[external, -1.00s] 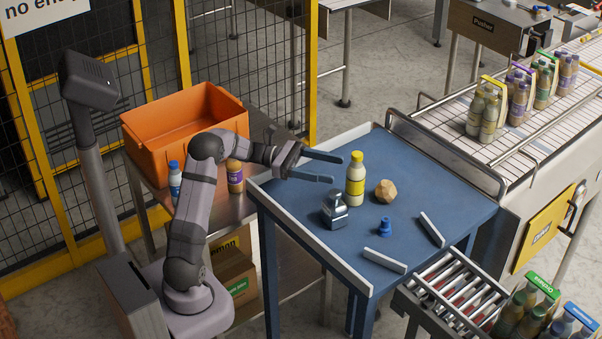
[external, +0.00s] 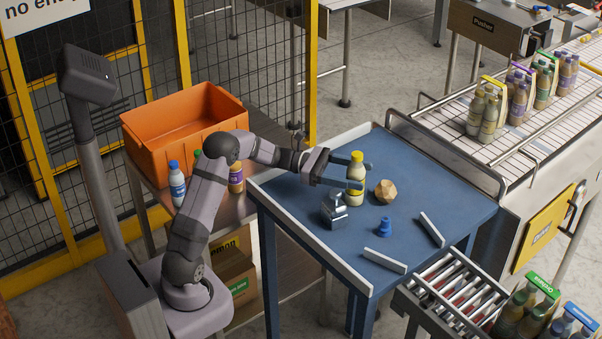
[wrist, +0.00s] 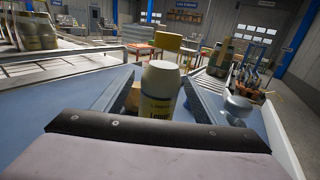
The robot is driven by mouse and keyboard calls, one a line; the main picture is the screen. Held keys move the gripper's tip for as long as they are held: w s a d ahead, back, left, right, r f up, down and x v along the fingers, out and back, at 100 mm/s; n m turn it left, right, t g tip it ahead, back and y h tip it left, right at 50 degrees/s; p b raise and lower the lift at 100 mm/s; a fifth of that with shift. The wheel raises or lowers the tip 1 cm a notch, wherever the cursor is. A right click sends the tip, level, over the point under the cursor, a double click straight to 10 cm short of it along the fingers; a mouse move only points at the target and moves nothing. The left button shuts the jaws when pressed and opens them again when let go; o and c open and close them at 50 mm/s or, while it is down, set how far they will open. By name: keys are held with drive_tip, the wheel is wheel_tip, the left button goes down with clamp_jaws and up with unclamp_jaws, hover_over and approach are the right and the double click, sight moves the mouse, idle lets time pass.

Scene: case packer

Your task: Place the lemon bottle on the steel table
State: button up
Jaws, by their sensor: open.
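The lemon bottle (external: 355,190), pale yellow with a yellow cap, stands upright on the blue table (external: 420,185). My gripper (external: 360,172) is open, level, with one finger on each side of the bottle's upper part. In the wrist view the bottle (wrist: 158,95), its label partly readable, stands between the two fingers; its lower part is hidden by my gripper body. I cannot tell whether either finger touches it. The steel table (external: 228,209) stands left of the blue table, behind my arm.
The steel table carries an orange crate (external: 160,150), a blue-capped bottle (external: 176,186), a purple-labelled bottle (external: 236,178) and a partly hidden green-capped one. Near the lemon bottle are a grey metal object (external: 334,212), a tan lump (external: 385,192) and a blue piece (external: 384,228).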

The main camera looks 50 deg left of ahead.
drive_tip(key=shift+p+x, duration=1.1)
drive_tip(key=shift+x, duration=1)
drive_tip(key=shift+f, duration=0.1)
drive_tip(key=shift+c, duration=0.6)
drive_tip(key=c, duration=1.3)
drive_tip(key=shift+c, duration=0.2)
drive_tip(key=shift+r, duration=0.2)
wheel_tip(320, 180, up, 28)
drive_tip(key=b, duration=0.4)
drive_tip(key=shift+f, duration=0.15)
